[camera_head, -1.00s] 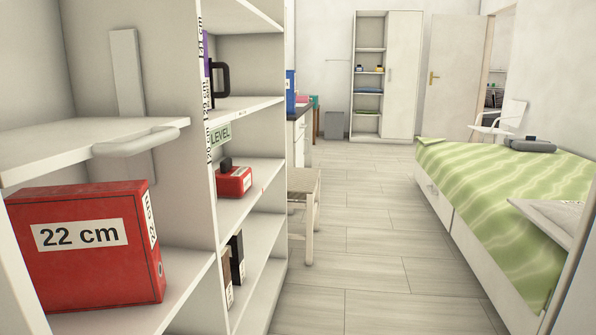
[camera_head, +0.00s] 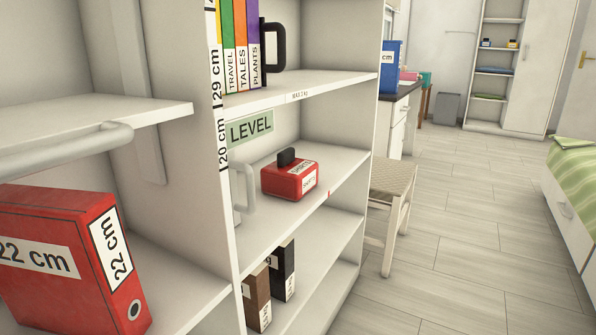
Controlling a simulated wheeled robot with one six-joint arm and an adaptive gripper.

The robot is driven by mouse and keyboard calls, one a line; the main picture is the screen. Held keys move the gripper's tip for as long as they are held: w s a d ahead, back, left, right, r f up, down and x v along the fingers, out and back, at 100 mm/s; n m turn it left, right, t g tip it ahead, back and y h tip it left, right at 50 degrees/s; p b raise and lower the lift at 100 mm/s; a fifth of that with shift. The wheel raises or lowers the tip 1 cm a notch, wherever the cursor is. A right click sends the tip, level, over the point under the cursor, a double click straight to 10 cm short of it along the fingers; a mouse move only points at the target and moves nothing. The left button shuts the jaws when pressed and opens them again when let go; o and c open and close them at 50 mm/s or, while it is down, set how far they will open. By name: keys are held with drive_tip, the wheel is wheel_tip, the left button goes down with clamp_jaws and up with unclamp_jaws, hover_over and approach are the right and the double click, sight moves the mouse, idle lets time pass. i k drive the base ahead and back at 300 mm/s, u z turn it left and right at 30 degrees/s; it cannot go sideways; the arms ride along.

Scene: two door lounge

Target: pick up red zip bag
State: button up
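A small red bag-like box with a black handle and white labels (camera_head: 291,178) sits on the middle shelf (camera_head: 290,212) of the white shelf unit, right of the "LEVEL" sign. It looks like the red zip bag, though I cannot make out a zip. Its label text is too small to read surely. It stands upright near the shelf's middle, with nothing on it. My gripper is not in this view.
A red binder marked "22 cm" (camera_head: 72,262) stands on the left shelf. A stool (camera_head: 394,200) stands beyond the unit. The floor (camera_head: 460,215) is clear to the right.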

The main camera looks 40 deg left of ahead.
sight(289, 178)
drive_tip(key=u, duration=0.7)
drive_tip(key=i, duration=0.95)
drive_tip(key=u, duration=0.95)
